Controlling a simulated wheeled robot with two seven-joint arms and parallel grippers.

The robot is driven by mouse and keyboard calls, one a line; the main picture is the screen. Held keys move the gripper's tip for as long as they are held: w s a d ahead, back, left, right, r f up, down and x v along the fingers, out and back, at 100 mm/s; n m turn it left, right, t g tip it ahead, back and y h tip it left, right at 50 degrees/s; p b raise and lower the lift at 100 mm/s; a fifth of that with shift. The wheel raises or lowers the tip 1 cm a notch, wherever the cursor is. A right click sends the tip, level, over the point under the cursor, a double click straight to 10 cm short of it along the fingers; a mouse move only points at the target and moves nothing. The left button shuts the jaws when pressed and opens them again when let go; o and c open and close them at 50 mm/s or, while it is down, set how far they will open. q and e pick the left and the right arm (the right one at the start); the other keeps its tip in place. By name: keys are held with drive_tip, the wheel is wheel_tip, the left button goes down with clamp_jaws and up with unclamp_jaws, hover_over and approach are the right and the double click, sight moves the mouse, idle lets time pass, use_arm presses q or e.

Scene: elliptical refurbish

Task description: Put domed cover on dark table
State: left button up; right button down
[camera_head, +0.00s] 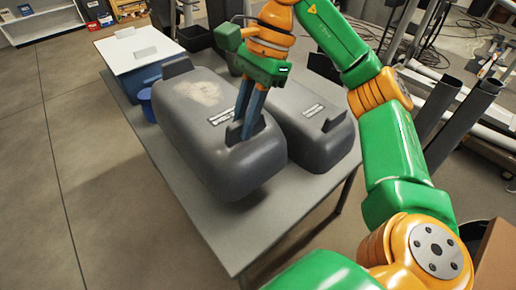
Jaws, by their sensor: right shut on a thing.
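The domed cover (190,110) is a dark grey, rounded, elongated shell with a pale worn patch on top. It is over the grey table (235,243), its near end reaching toward the front. My right gripper (243,127) points down and is shut on the upright tab at the cover's near end. I cannot tell whether the cover touches the table. A second, similar grey cover (318,138) sits on the table just to the right, partly hidden by my right gripper and arm. My left gripper is not in view.
A blue container with a white lid (138,50) and a blue bucket (147,104) stand at the table's far left. Dark bins (195,38) are behind. Metal tubes and frames (470,105) crowd the right. The table's front end is bare, and the floor at left is clear.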

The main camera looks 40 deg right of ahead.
sight(258, 173)
drive_tip(key=s+f+b, duration=0.2)
drive_tip(key=f, duration=0.1)
drive_tip(key=s+f+b, duration=0.1)
drive_tip(key=s+f, duration=0.1)
drive_tip(key=shift+f, duration=0.25)
drive_tip(key=f, duration=0.1)
drive_tip(key=s+f+b, duration=0.1)
drive_tip(key=f, duration=0.1)
drive_tip(key=shift+f, duration=0.15)
drive_tip(key=shift+w, duration=0.1)
drive_tip(key=c, duration=0.8)
unclamp_jaws()
drive_tip(key=p+v, duration=0.7)
drive_tip(key=v, duration=0.5)
drive_tip(key=shift+p, duration=0.35)
drive_tip(key=shift+a, duration=0.1)
